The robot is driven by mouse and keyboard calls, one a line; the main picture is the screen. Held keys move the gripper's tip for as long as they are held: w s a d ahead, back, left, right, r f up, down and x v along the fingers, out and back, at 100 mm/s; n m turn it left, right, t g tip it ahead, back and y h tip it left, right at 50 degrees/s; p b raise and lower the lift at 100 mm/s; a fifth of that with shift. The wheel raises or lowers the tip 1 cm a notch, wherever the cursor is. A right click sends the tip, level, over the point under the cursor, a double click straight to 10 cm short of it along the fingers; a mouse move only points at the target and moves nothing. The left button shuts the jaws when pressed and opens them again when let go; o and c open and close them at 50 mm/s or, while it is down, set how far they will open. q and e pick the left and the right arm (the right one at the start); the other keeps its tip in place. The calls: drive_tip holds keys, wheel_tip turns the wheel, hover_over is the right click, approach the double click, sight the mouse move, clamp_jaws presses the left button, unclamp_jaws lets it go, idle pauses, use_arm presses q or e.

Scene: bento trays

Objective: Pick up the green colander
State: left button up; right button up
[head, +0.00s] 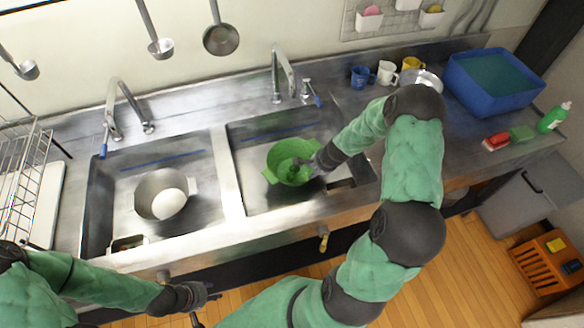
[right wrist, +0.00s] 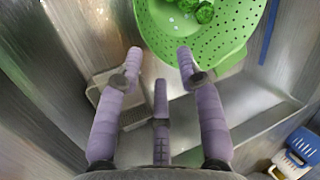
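The green colander (head: 281,153) sits in the right sink basin, with green pieces like broccoli (head: 294,172) in it. In the right wrist view the perforated colander (right wrist: 215,45) fills the top right, with green pieces (right wrist: 204,12) near the top edge. My right gripper (head: 318,162) is at the colander's right rim in the head view. In its wrist view the right gripper (right wrist: 160,58) has its fingers spread with nothing between them. The right fingertip is close to the colander wall; I cannot tell whether they touch. My left gripper (head: 207,299) is empty with fingers apart, in front of the counter.
The left basin holds a metal pot (head: 149,188) with a white round thing in it. A faucet (head: 283,72) stands behind the right basin. Mugs (head: 386,73), a blue tub (head: 459,88) and a green bottle (head: 552,117) are on the right counter. Ladles (head: 221,39) hang above.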

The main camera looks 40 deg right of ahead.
drive_tip(key=b+x, duration=0.2)
drive_tip(key=x, duration=0.1)
drive_tip(key=s+b+x, duration=0.1)
drive_tip(key=b+x, duration=0.1)
drive_tip(key=x, duration=0.1)
drive_tip(key=b+x, duration=0.2)
drive_tip(key=x, duration=0.2)
drive_tip(key=shift+s+f, duration=0.25)
drive_tip(key=shift+f, duration=0.05)
drive_tip(key=x, duration=0.1)
drive_tip(key=b+x, duration=0.1)
drive_tip(key=x, duration=0.1)
drive_tip(key=b+x, duration=0.1)
drive_tip(key=shift+s+d+f, duration=0.2)
drive_tip(key=shift+d+f, duration=0.05)
drive_tip(key=shift+d, duration=0.05)
drive_tip(key=shift+w+f, duration=0.25)
drive_tip(key=shift+f, duration=0.2)
drive_tip(key=shift+r, duration=0.1)
clamp_jaws()
